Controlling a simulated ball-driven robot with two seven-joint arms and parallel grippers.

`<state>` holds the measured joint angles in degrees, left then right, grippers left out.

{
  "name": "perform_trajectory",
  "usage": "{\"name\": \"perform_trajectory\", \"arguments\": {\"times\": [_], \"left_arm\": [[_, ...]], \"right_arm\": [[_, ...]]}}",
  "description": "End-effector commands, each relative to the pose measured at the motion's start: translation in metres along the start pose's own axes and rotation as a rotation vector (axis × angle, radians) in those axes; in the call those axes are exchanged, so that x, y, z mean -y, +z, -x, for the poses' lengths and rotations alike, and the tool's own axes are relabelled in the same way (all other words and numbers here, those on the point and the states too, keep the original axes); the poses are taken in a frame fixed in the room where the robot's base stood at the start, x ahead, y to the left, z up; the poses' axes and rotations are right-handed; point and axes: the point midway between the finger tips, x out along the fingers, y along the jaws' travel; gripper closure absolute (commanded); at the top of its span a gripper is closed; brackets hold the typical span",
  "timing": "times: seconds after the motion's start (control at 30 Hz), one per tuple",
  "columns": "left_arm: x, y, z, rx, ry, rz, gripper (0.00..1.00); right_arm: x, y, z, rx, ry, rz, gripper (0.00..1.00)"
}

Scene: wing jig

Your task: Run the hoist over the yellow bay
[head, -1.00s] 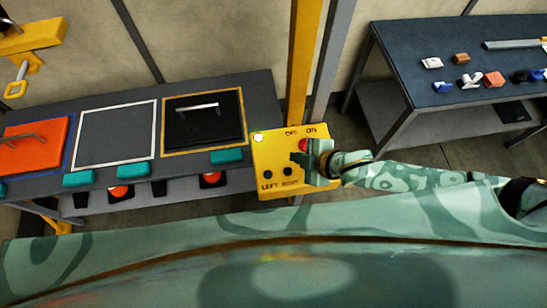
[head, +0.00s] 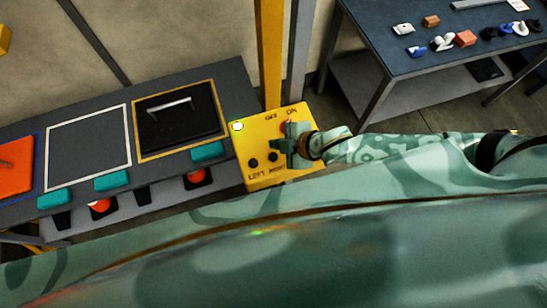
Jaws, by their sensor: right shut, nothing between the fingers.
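The yellow control box (head: 262,178) stands on a post right of the bays. It has a lit lamp (head: 237,126), a red knob (head: 284,128) under the OFF and ON labels, and two black buttons (head: 253,162) by the LEFT and RIGHT labels. My right gripper (head: 281,148) is shut and empty in front of the box, just beside the right-hand button; I cannot tell whether it touches. The yellow bay (head: 138,150) is a yellow outline holding a black plate (head: 170,130) with a bar handle. Only a yellow piece, probably the hoist (head: 4,41), shows at the left edge. My left gripper is out of view.
The white-outlined bay (head: 128,137) is empty. An orange plate (head: 14,170) lies in the blue-outlined bay at far left. A dark table (head: 385,45) with small parts stands at the right.

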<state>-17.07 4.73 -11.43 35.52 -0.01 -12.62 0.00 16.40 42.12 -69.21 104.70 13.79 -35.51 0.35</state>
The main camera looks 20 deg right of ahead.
Motion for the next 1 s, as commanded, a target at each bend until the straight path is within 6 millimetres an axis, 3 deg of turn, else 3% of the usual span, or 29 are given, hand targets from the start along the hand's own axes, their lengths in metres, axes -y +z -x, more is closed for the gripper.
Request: {"name": "perform_trajectory", "arguments": {"times": [0.03,0.2,0.47,1.0], "left_arm": [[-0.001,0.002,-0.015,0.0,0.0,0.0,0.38],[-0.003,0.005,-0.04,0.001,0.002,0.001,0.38],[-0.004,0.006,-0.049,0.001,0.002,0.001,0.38],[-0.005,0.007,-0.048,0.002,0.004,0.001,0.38]], "right_arm": [[0.007,0.007,-0.009,0.0,0.0,0.001,1.0],[0.017,0.017,-0.023,0.001,0.0,0.002,1.0],[0.026,0.027,-0.037,0.0,0.0,0.0,1.0],[0.027,0.027,-0.037,0.0,0.0,0.0,1.0]]}}
